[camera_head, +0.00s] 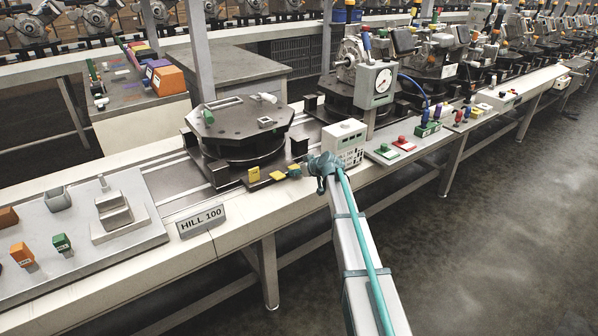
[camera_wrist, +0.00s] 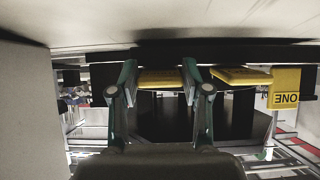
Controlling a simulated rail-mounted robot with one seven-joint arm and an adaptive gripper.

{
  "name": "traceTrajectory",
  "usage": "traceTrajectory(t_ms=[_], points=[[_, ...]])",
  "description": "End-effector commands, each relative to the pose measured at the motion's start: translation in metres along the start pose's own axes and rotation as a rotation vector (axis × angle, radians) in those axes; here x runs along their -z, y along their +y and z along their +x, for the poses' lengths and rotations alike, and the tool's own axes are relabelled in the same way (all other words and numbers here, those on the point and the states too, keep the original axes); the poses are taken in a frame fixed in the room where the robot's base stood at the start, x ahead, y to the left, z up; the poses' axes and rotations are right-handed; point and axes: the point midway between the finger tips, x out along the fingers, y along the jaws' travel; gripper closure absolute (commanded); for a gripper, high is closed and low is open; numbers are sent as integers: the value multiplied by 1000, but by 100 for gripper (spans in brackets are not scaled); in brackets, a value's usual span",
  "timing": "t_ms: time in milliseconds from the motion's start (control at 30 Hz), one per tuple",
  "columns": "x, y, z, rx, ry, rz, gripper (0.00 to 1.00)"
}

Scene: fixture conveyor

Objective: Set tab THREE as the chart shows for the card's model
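The black fixture (camera_head: 240,128) carries a row of yellow tabs on its front edge. The left tab (camera_head: 254,174) also shows at the right of the inverted wrist view (camera_wrist: 286,98), lettered ONE. The middle tab (camera_head: 278,175) shows its flat face in the wrist view (camera_wrist: 240,75). The right tab (camera_head: 294,170) is partly hidden by my gripper (camera_head: 312,168). In the wrist view this tab (camera_wrist: 160,77) lies between my spread fingers (camera_wrist: 160,84); contact is unclear. Its lettering is not visible. The card (camera_head: 201,221) reads HILL 100. A white box with small dark markings (camera_head: 347,143), possibly the chart, stands behind my gripper.
A grey tray (camera_head: 150,235) with metal, orange and green blocks lies at the left. A gauge stand (camera_head: 375,85) and red and green button plates (camera_head: 403,143) are to the right. Another machine fixture (camera_head: 345,90) stands behind. The floor in front is clear.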

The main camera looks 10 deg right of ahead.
Motion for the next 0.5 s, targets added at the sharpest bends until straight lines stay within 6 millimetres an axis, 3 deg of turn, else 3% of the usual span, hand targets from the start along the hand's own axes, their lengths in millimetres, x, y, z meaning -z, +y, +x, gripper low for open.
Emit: traceTrajectory(t_ms=[33,100,500], points=[[0,0,0,0,0,0,41],[0,0,0,0,0,0,30],[0,0,-4,0,0,0,29]])
